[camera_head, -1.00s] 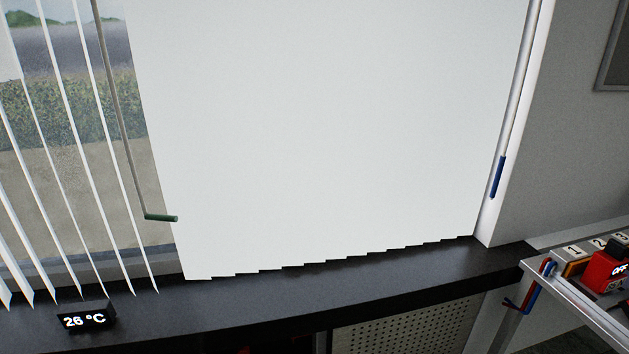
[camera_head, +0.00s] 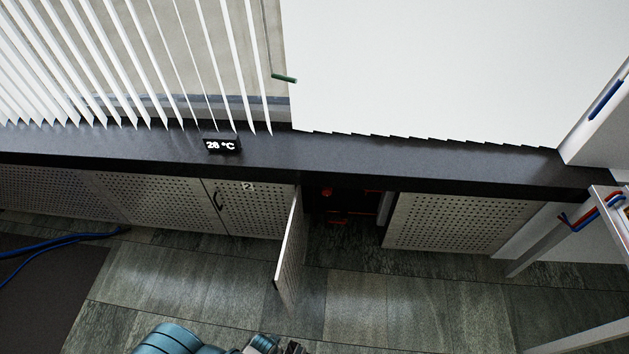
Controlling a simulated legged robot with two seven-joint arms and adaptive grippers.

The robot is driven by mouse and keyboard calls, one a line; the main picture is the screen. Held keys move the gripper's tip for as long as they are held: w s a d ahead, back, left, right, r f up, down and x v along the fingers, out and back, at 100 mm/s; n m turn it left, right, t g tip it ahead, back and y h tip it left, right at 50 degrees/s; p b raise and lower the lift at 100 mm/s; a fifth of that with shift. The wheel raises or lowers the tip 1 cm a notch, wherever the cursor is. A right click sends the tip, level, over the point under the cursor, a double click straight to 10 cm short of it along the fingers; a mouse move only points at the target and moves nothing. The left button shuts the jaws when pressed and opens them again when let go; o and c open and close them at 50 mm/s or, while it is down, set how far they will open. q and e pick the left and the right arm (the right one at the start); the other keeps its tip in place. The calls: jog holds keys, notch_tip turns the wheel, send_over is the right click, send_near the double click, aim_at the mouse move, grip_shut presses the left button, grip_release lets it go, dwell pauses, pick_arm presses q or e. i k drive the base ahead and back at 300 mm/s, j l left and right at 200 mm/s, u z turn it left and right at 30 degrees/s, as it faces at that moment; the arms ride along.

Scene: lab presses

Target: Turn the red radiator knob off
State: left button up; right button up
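A small red knob (camera_head: 327,191) shows inside the dark open cabinet (camera_head: 345,215) under the window sill. Other red parts (camera_head: 338,220) lie lower in the same opening, and their shape is hard to make out. A perforated cabinet door (camera_head: 289,255) stands swung open at the opening's left side. A teal arm of mine reaches in at the bottom edge, and grey and black parts at its end, seemingly my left gripper (camera_head: 272,346), are cut off by the frame. Its fingers do not show clearly, and it is well apart from the knob. My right gripper is not in view.
A closed perforated door (camera_head: 250,207) stands left of the opening, a panel (camera_head: 460,222) right. A metal table (camera_head: 590,215) is at far right, a blue cable (camera_head: 65,242) at left. The tiled floor (camera_head: 400,305) before the opening is clear.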

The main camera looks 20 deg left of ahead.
aim_at(326, 191)
jog(key=j+z, duration=0.1)
jog(key=j, duration=0.35)
jog(key=k+j+z, duration=0.1)
jog(key=j, duration=0.4)
jog(key=j+z, duration=0.1)
jog(key=j, duration=0.35)
jog(key=k+j+z, duration=0.1)
jog(key=j, duration=0.35)
jog(key=k+j+z, duration=0.1)
jog(key=j, duration=0.35)
